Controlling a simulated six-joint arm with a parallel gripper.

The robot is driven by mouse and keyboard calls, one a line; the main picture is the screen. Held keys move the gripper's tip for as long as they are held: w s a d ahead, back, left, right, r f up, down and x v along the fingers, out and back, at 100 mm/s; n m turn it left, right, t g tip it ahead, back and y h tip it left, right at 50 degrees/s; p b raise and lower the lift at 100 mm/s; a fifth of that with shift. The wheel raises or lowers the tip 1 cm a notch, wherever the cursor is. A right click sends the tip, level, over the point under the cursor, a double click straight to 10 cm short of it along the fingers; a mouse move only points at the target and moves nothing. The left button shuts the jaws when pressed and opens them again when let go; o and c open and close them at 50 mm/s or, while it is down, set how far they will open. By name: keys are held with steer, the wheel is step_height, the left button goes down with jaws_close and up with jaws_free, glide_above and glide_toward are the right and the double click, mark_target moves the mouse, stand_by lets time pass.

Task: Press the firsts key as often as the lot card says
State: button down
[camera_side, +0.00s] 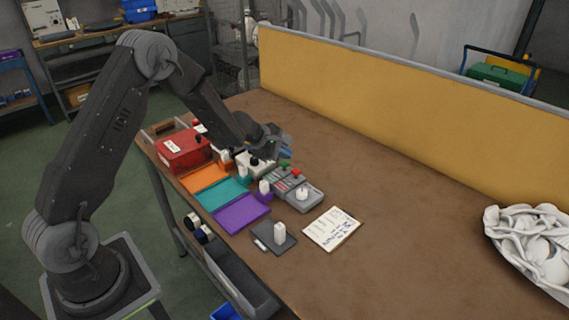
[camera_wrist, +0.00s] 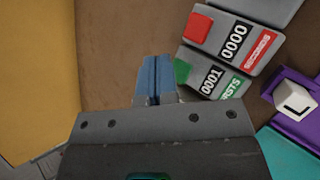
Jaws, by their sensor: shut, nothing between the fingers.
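My gripper (camera_wrist: 157,78) is shut and empty, its blue fingertips together. In the wrist view they are just left of the green key (camera_wrist: 182,71) on the firsts counter (camera_wrist: 216,84); I cannot tell whether they touch it. That counter reads 0001. Beside it the seconds counter (camera_wrist: 233,40) has a red key (camera_wrist: 198,29) and reads 0000. In the side view my gripper (camera_side: 287,150) is just above and behind the green key (camera_side: 284,164). The lot card (camera_side: 333,228) lies on the table, its handwriting too small to read.
Orange, teal and purple mats (camera_side: 241,213) lie along the table's left edge, with small white-topped pieces near them. A red box (camera_side: 185,149) stands behind. A grey plate (camera_side: 266,237) lies left of the card. White socks (camera_side: 535,245) fill a container at right. The middle right is clear.

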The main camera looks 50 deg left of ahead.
mark_target(284, 164)
steer(key=shift+f, duration=0.1)
steer(key=shift+f, duration=0.35)
steer(key=shift+f, duration=0.65)
stand_by(1.1)
steer(key=shift+r, duration=1.05)
steer(key=shift+r, duration=2.55)
